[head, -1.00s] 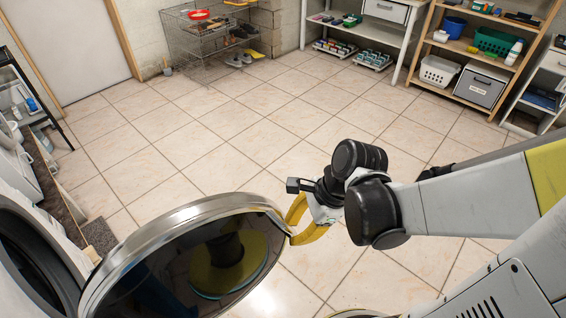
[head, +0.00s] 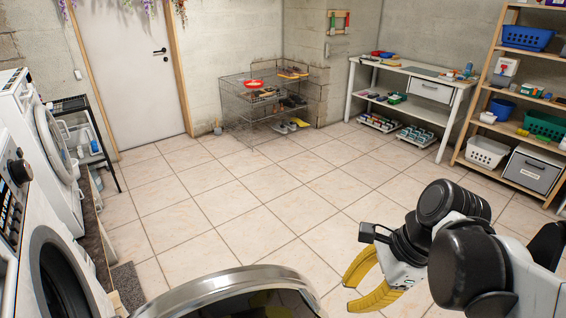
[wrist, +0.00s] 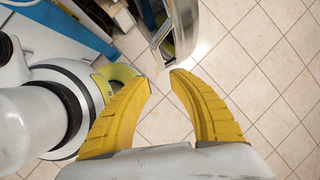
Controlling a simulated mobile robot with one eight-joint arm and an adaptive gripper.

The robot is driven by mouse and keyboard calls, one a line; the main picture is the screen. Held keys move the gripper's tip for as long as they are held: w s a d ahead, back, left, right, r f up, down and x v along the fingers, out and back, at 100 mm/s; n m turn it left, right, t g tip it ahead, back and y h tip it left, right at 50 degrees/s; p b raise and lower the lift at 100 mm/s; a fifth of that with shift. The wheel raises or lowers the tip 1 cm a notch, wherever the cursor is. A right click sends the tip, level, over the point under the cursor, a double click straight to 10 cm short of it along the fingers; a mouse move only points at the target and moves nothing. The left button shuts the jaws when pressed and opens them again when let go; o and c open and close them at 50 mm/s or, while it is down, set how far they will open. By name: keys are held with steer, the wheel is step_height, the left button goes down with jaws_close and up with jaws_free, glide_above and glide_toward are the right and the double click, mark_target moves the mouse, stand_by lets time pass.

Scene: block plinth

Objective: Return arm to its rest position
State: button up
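My gripper (head: 362,288) has two curved yellow fingers and shows at the lower right of the head view. In the wrist view its fingertips (wrist: 160,78) are apart, with only floor tiles between them. It holds nothing. The round, silver-rimmed washer door (head: 235,290) stands swung open at the bottom of the head view, left of my gripper and apart from it. The door's edge also shows in the wrist view (wrist: 178,32), just beyond the fingertips. My arm is bent, and its far links are cut off at the right edge.
The open washer (head: 62,275) and another machine (head: 45,130) line the left side. A wire rack (head: 262,105), a white workbench (head: 410,72) and a wooden shelf (head: 478,110) stand along the back and right. The tiled floor (head: 240,195) between them is clear.

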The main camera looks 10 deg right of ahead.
steer(key=w+r+n+t+h, duration=0.1)
steer(key=n, duration=0.5)
steer(key=w+r+n+t+h, duration=0.1)
steer(key=n+t, duration=0.1)
steer(key=n, duration=0.5)
steer(key=w+a+r+n+t+h, duration=0.1)
steer(key=n+t+h, duration=0.1)
steer(key=n, duration=0.4)
steer(key=shift+w+a+r, duration=0.1)
steer(key=shift+w+r, duration=0.25)
